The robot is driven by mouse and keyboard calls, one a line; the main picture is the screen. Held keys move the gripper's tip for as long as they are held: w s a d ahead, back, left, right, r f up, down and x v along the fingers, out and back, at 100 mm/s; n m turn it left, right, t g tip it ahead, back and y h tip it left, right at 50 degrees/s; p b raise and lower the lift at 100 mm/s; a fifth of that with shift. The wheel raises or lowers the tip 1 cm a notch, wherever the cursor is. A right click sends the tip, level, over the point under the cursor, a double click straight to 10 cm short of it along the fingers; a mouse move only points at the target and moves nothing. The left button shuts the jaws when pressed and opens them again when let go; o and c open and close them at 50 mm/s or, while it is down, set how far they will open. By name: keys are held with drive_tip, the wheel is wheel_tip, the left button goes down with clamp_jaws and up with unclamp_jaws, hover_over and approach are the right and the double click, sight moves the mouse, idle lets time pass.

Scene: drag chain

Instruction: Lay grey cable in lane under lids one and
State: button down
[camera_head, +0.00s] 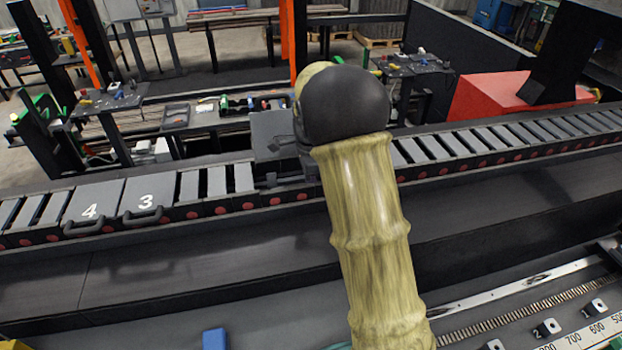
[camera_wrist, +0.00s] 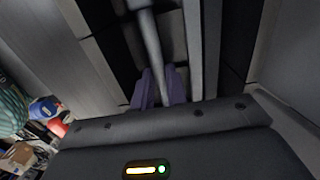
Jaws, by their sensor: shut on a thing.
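The drag chain (camera_head: 215,190) runs across the head view, with dark gaps between its grey crossbars. Lids 4 (camera_head: 92,197) and 3 (camera_head: 150,190) lie flat on its left part. A grey panel (camera_head: 270,130) stands raised at the chain near my arm; I cannot read a number on it. In the wrist view the purple fingers of my gripper (camera_wrist: 159,87) are shut on the grey cable (camera_wrist: 150,42). The cable runs up the picture from the fingers, over or in a dark channel; its depth is unclear. My arm hides the gripper and lids one and two in the head view.
A red box (camera_head: 505,97) stands behind the chain at right. Worktables with tools (camera_head: 190,115) are further back. A blue block (camera_head: 214,339) lies at the front. The dark ledge before the chain is clear.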

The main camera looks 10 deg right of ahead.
drive_tip(key=shift+s+f, duration=0.1)
drive_tip(key=c, duration=1.7)
unclamp_jaws()
wheel_tip(320, 180, up, 12)
drive_tip(key=b, duration=0.3)
drive_tip(key=shift+b, duration=0.4)
